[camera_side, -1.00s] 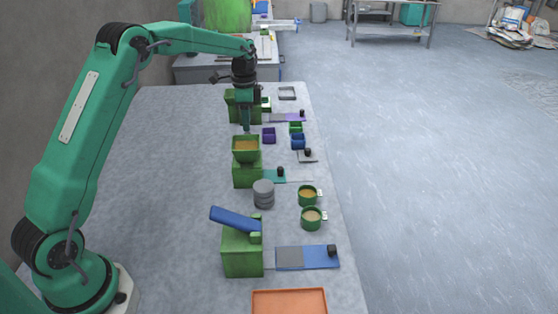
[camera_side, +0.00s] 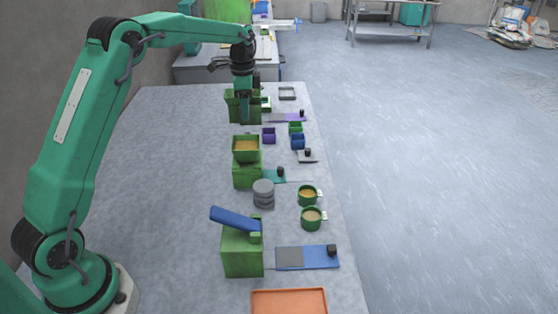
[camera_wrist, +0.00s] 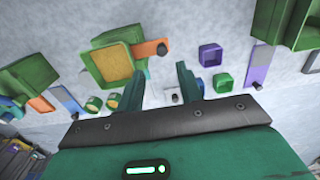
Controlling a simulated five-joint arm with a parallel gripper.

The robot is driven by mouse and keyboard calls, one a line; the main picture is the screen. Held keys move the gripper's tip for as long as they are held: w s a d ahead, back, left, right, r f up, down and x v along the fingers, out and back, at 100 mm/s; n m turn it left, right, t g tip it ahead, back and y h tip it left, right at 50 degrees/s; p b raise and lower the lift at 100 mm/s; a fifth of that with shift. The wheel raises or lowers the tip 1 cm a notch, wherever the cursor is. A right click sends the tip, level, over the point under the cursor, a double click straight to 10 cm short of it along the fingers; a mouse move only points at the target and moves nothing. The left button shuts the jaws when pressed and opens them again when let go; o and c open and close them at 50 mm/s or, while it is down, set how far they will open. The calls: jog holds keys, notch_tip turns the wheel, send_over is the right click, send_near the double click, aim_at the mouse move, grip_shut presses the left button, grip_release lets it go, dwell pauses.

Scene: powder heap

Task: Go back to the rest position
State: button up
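My gripper (camera_side: 244,116) hangs above the far half of the bench, behind a green hopper filled with tan powder (camera_side: 246,145). In the wrist view, the two fingers of my gripper (camera_wrist: 158,82) stand apart with nothing held between them. The powder-filled hopper (camera_wrist: 116,63) shows left of the fingers there. In the side view, part of my gripper overlaps a far green stand (camera_side: 232,108), and the fingertips are small and dark.
Two green cups of tan powder (camera_side: 308,195) (camera_side: 311,217) stand near the right edge. A near green stand (camera_side: 242,252) has a blue tilted top. An orange tray (camera_side: 289,302) is at the front. Small purple (camera_side: 268,135) and blue boxes (camera_side: 298,141) lie beyond. The bench's left side is clear.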

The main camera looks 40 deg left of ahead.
jog(key=s+d+r+n+t, duration=0.1)
jog(key=s+d+r+n, duration=0.1)
jog(key=s+d+r, duration=0.35)
jog(key=s+d+r+n+t, duration=0.25)
jog(key=s+r, duration=0.35)
jog(key=s, duration=0.4)
jog(key=s+d+f+n+t, duration=0.1)
jog(key=s+d+n, duration=0.1)
jog(key=s, duration=0.6)
jog(key=s+d+f+n+t, duration=0.1)
jog(key=s+d+f+n, duration=0.1)
jog(key=s, duration=0.7)
jog(key=shift+s+d, duration=0.2)
jog(key=shift+d, duration=0.15)
